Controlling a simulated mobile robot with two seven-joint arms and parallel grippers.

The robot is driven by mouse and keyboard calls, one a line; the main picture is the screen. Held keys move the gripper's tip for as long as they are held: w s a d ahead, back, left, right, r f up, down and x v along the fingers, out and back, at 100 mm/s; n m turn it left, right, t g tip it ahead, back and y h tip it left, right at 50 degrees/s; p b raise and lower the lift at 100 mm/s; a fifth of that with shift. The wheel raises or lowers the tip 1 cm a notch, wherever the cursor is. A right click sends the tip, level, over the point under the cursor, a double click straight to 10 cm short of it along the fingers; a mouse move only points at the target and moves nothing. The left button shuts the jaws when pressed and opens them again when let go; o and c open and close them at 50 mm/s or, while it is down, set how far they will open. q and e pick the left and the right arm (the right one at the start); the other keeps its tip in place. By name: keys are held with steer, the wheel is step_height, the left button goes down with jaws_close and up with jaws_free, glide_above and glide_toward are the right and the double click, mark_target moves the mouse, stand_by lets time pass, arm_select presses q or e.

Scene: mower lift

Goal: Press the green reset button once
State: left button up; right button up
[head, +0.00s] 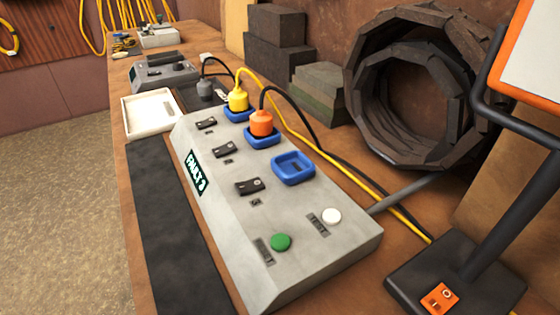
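The green reset button (281,242) sits on the sloped top of a grey control box (225,215), near its front end. Neither of my grippers shows in the head view, and nothing covers the green button.
Yellow (238,100) and orange (261,122) plugs with cables sit in blue sockets; a third socket (293,168) is empty. A lamp-like stand (455,275) with an orange switch stands at right. A black mat (165,225) lies left of the box.

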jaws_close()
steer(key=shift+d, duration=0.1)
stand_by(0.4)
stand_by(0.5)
